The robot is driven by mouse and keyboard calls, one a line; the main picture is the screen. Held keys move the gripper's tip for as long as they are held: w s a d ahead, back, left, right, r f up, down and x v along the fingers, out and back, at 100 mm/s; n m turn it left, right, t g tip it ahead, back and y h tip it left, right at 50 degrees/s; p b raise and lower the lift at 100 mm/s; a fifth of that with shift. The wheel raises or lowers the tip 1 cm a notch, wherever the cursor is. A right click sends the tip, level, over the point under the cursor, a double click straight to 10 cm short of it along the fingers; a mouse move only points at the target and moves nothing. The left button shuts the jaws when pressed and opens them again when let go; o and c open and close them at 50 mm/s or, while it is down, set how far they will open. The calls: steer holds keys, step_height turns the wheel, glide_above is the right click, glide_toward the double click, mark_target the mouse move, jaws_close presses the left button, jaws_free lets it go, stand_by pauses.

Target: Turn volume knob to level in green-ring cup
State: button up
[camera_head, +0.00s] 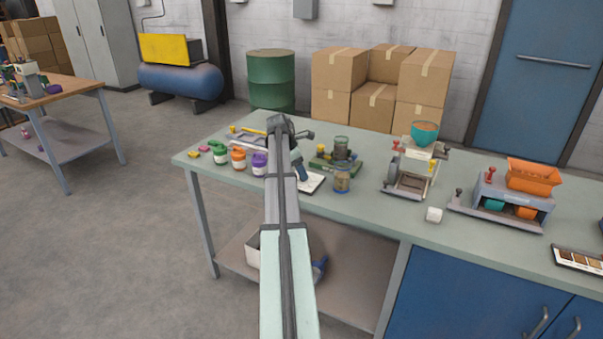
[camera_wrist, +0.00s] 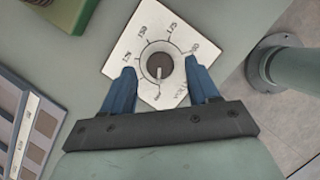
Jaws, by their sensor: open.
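The volume knob (camera_wrist: 158,66) is a small dark round knob on a white square dial plate (camera_wrist: 126,45) with printed numbers around it. Its pale pointer line points toward the bottom of the wrist view. My gripper (camera_wrist: 157,72) is open, with one blue finger on each side of the knob and a gap to it. In the head view my gripper (camera_head: 301,172) is over the bench beside a white plate (camera_head: 316,183). Containers with green (camera_head: 219,149), orange (camera_head: 238,156) and purple (camera_head: 259,162) colouring stand to its left; I cannot tell whether the green one is the green-ring cup.
A green-based device (camera_head: 341,152) and a jar with brown contents (camera_head: 342,179) stand right of my gripper. Farther right are a machine with a teal bowl (camera_head: 425,132) and one with an orange hopper (camera_head: 534,175).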

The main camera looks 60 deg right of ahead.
steer(key=shift+s+d+f, duration=0.25)
steer(key=shift+f, duration=0.4)
steer(key=c, duration=1)
